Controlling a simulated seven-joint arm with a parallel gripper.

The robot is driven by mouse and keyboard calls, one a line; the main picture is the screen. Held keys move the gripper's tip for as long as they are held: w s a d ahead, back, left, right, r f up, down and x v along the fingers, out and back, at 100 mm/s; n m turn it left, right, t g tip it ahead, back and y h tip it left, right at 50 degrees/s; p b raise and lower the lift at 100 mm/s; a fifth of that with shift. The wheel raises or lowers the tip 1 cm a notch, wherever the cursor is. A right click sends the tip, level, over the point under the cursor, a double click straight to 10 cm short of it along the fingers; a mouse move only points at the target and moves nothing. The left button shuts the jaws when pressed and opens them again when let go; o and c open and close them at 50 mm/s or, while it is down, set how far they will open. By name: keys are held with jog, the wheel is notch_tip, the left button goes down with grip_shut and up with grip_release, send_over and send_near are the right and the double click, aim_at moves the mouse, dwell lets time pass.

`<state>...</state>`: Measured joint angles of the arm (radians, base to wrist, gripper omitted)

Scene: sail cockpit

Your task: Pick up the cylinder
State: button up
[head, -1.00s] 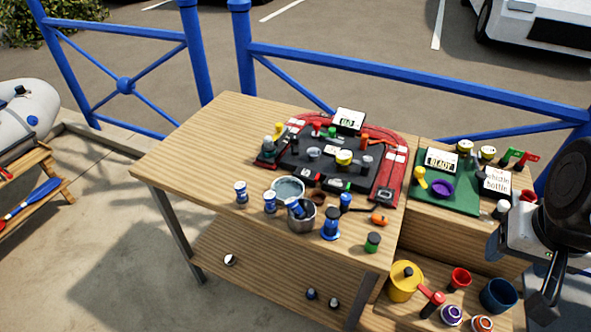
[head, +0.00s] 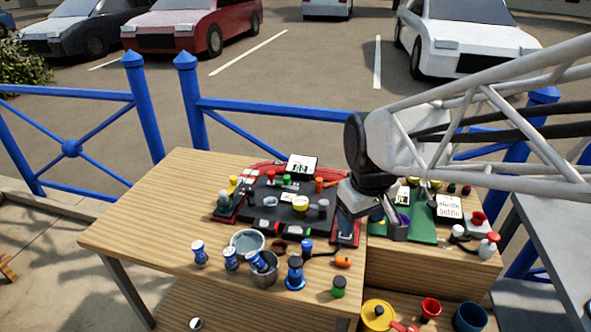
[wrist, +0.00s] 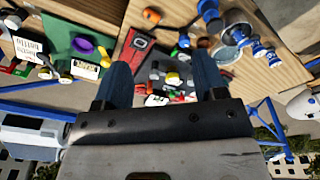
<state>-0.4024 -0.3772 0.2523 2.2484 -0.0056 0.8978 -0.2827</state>
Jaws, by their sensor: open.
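I cannot tell which piece is meant by the cylinder, as several small cylindrical pieces stand on the table. Blue-and-white cans (head: 200,252) stand at the front left, and one tilted can (head: 259,261) rests in a metal pot (head: 264,277). A blue spool-shaped piece (head: 295,273) and a green cylinder with a dark top (head: 338,287) stand near the front edge. A grey cylinder (head: 323,207) stands on the black board (head: 285,215). My gripper (wrist: 162,68) is open and empty, pointing down above the table's right side; its fingers partly hide the board's right end.
A green mat (head: 425,232) with a purple bowl and cards lies on the right section. A grey-blue bowl (head: 248,241) sits beside the pot. Blue railings (head: 290,111) run behind. The table's left end is clear.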

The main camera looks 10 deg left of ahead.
jog(key=w+a+f+n+g, duration=0.1)
jog(key=a+f+n, duration=0.1)
jog(key=a, duration=0.5)
jog(key=w+a+f+n, duration=0.1)
jog(key=a+f+n, duration=0.2)
jog(key=a, duration=0.5)
jog(key=n, duration=0.4)
send_over(230, 251)
jog(key=shift+h, duration=0.3)
notch_tip(230, 251, down, 6)
jog(key=shift+s+d, duration=0.1)
jog(key=shift+f, duration=1.3)
jog(key=shift+f, duration=2.6)
jog(key=shift+c, duration=0.2)
